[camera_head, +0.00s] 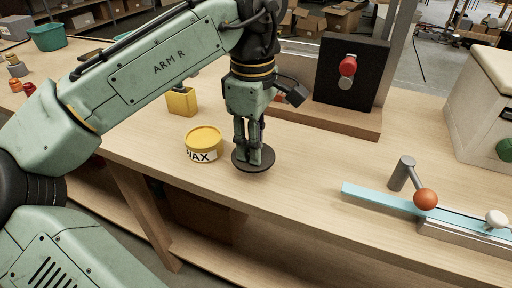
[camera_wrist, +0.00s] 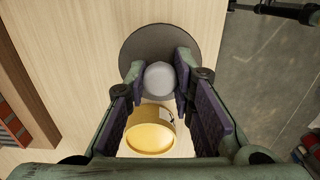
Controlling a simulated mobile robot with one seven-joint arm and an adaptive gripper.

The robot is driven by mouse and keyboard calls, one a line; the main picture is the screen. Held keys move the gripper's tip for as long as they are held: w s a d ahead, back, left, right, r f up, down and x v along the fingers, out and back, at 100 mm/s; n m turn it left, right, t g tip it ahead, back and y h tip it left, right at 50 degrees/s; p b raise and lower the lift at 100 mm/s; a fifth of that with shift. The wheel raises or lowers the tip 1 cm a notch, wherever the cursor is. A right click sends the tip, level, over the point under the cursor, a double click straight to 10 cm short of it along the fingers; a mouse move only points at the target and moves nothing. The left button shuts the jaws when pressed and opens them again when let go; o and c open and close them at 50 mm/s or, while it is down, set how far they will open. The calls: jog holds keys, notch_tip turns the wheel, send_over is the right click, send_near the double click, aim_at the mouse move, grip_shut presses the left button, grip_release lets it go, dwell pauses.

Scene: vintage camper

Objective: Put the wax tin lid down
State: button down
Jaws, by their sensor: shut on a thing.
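The wax tin lid is a dark round disc (camera_head: 266,161) with a pale grey knob (camera_wrist: 160,77). My gripper (camera_head: 254,154) points down and is shut on the knob, with one finger on each side of it. The lid lies flat and level at the table top, near the front edge; I cannot tell whether it touches the wood. The yellow wax tin (camera_head: 204,139), with a white WAX label, stands just left of the lid in the head view. It also shows in the wrist view (camera_wrist: 150,134), below the knob and between my fingers.
The wooden bench (camera_head: 310,175) is clear to the right of the lid. A yellow box (camera_head: 182,102) stands behind the tin. A black panel with a red knob (camera_head: 348,66) stands at the back. A blue rail with an orange-knobbed lever (camera_head: 425,199) lies at the right.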

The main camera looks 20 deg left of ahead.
jog(key=shift+w, duration=0.75)
jog(key=shift+f, duration=1.85)
jog(key=shift+f, duration=0.15)
jog(key=c, duration=1.4)
grip_release()
jog(key=shift+o, duration=0.2)
notch_tip(320, 180, up, 12)
jog(key=shift+r, duration=0.2)
